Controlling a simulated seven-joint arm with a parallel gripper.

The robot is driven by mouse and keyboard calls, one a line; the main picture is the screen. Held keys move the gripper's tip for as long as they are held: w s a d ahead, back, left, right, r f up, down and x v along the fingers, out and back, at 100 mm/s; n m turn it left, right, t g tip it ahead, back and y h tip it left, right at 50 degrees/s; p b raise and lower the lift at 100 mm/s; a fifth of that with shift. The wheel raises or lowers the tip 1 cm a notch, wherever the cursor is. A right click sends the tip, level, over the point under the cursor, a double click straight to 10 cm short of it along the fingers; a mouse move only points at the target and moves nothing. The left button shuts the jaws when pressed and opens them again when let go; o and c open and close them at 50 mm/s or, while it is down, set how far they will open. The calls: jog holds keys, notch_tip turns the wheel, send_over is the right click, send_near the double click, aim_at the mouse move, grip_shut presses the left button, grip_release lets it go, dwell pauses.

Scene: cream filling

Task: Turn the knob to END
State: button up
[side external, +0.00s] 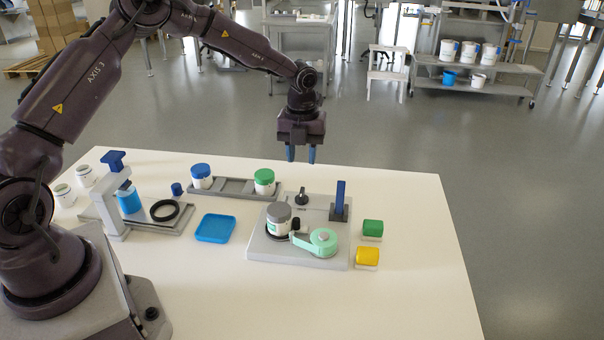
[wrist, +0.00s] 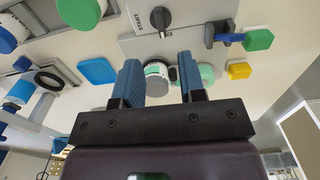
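The knob (side external: 301,196) is small and black and stands on the back part of the grey machine plate (side external: 263,252). In the wrist view the knob (wrist: 160,18) is near the top edge, with the word START printed to its left; I cannot read END, and the exact pointer direction is unclear. My gripper (side external: 301,155) is above the knob, pointing down and apart from it. Its two blue fingers are spread with nothing between them, as the wrist view (wrist: 159,66) also shows.
On the plate are a grey-lidded jar (side external: 279,218), a mint-green round part (side external: 323,241) and an upright blue lever (side external: 340,197). Green (side external: 372,228) and yellow (side external: 367,256) blocks sit to the right. A rack with blue-lidded (side external: 202,176) and green-lidded (side external: 264,181) jars is at left. The table's right side is clear.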

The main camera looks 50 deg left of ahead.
jog(key=shift+r, duration=1.6)
jog(key=s+d+r+n+t, duration=0.2)
jog(key=s+d+r+n, duration=0.2)
jog(key=s+r+n, duration=0.5)
jog(key=s+d+r+n+t, duration=0.3)
jog(key=s+r+n, duration=0.6)
jog(key=s+n, duration=0.9)
jog(key=shift+s+d+r+t, duration=0.35)
jog(key=shift+s+d, duration=0.35)
jog(key=shift+s, duration=0.35)
